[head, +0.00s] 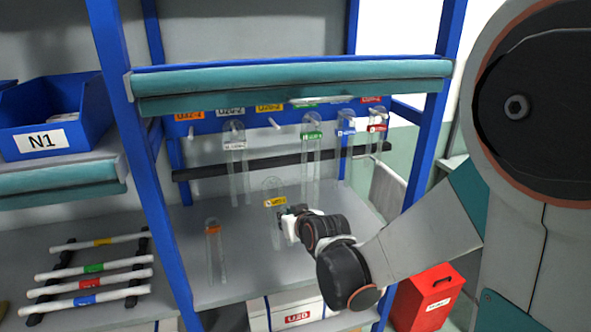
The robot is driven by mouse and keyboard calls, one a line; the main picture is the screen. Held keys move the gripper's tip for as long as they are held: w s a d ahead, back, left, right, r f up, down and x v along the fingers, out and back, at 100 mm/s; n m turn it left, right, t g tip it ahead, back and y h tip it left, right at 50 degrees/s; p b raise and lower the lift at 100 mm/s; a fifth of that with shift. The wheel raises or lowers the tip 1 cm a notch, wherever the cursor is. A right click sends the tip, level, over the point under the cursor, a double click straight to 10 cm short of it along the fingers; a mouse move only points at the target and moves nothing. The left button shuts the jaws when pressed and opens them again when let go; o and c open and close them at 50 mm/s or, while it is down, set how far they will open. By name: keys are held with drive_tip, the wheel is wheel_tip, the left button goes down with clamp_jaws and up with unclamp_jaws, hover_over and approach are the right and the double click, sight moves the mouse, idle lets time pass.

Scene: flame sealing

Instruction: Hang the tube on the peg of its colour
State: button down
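A clear tube with a yellow label (275,203) is upright in front of the rack. My gripper (284,217) is at its right side, just below the label. The fingers are small and partly overlap the tube, so I cannot tell whether they are closed on it. I also cannot tell whether its bottom touches the shelf. The peg under the yellow tag (273,122) is bare. A clear tube with an orange label (213,250) is upright to the left, low over the shelf.
Tubes labelled white (236,160), green (311,155), blue (346,148) and red (377,140) hang from the blue rail (210,126). The peg under the orange tag (189,116) is bare. Blue posts flank the grey shelf (320,263). A teal shelf edge (290,90) overhangs the rail.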

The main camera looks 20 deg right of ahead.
wheel_tip(320, 180, up, 15)
drive_tip(key=s+d+t+p, duration=0.1)
drive_tip(key=s+d+t, duration=0.15)
drive_tip(key=t, duration=0.35)
drive_tip(key=w+f+b, duration=0.1)
drive_tip(key=w+b, duration=0.1)
drive_tip(key=w, duration=0.9)
drive_tip(key=shift+w+a+f+m+h, duration=0.2)
drive_tip(key=shift+a+f+m+h, duration=0.1)
drive_tip(key=shift+f+m+h, duration=0.1)
drive_tip(key=shift+w+r, duration=0.1)
drive_tip(key=shift+w, duration=0.2)
idle(1.2)
drive_tip(key=c, duration=1.5)
unclamp_jaws()
drive_tip(key=o, duration=0.8)
drive_tip(key=shift+s, duration=0.15)
